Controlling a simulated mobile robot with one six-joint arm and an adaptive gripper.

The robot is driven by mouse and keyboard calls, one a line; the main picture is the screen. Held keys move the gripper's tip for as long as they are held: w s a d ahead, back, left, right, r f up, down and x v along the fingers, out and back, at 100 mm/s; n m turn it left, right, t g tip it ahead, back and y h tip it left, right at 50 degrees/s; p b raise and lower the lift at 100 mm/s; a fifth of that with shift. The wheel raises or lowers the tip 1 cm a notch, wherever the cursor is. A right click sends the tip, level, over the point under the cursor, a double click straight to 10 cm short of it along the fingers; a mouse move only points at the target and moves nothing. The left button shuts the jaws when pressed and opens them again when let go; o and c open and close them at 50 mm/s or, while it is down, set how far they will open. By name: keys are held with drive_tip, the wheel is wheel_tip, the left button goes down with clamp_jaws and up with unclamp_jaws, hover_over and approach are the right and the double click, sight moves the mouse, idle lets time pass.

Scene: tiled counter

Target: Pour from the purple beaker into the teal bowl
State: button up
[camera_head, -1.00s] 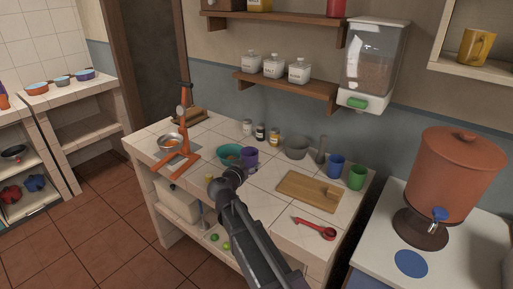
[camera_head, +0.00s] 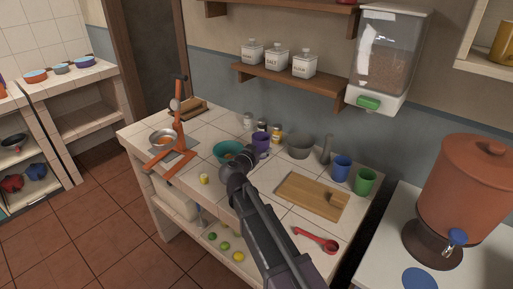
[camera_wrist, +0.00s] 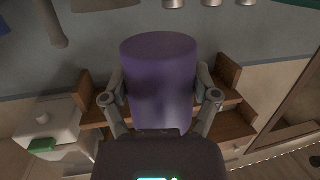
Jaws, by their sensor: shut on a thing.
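The purple beaker (camera_head: 261,144) is above the counter, just right of the teal bowl (camera_head: 228,152). It looks upright; its contents do not show. In the wrist view the beaker (camera_wrist: 160,75) fills the space between the two fingers of my gripper (camera_wrist: 160,88), which is shut on it with one finger on each side. In the head view my arm hides most of the gripper. The teal bowl stands on the counter, partly behind my wrist, with something orange-brown inside.
An orange press (camera_head: 177,125) stands left of the bowl. A cutting board (camera_head: 305,196), blue cup (camera_head: 341,168) and green cup (camera_head: 365,181) are to the right.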

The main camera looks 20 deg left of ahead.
drive_tip(key=shift+s+a, duration=0.15)
drive_tip(key=shift+a, duration=0.1)
